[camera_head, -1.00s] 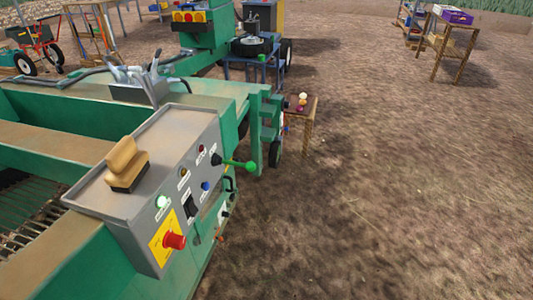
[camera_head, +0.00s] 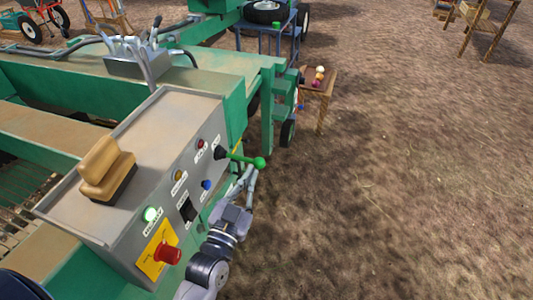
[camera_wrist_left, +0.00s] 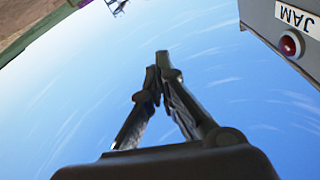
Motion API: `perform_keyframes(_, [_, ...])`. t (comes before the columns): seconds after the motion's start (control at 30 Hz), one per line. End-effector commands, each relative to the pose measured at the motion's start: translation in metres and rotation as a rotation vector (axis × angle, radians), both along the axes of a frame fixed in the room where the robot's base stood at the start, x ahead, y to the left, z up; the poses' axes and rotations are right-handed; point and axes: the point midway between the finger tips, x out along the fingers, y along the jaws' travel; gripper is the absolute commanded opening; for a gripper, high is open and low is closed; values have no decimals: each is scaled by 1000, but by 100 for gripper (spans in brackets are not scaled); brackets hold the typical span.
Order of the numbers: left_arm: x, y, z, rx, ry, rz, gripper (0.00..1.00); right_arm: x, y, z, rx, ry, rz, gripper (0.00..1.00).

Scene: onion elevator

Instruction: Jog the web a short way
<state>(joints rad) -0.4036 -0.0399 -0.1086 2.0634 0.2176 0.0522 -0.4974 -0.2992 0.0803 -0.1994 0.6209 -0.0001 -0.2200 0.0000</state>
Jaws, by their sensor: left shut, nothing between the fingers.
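The grey control box (camera_head: 165,115) stands on the green machine. A lever with a green ball knob (camera_head: 260,162) sticks out to the right. My left gripper (camera_head: 249,172) is shut and empty, just below the knob; I cannot tell whether they touch. In the wrist view its fingertips (camera_wrist_left: 163,65) meet, near the red JAM lamp (camera_wrist_left: 291,43).
A small wooden table (camera_head: 319,85) with onions is beyond the machine. Bare soil on the right is open.

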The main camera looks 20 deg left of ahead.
Motion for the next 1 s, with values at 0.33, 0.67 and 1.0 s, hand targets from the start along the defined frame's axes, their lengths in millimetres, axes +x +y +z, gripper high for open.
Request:
perform_keyframes(0.33, [5,0,0,0,1,0,0,-4,0,1,-1,6,0,50])
perform_keyframes(0.67, [63,-4,11,0,0,0,0,-3,0,15,0,5,0,50])
perform_keyframes(1.0, [95,-1,-12,3,8,0,0,-2,0,22,-1,3,1,50])
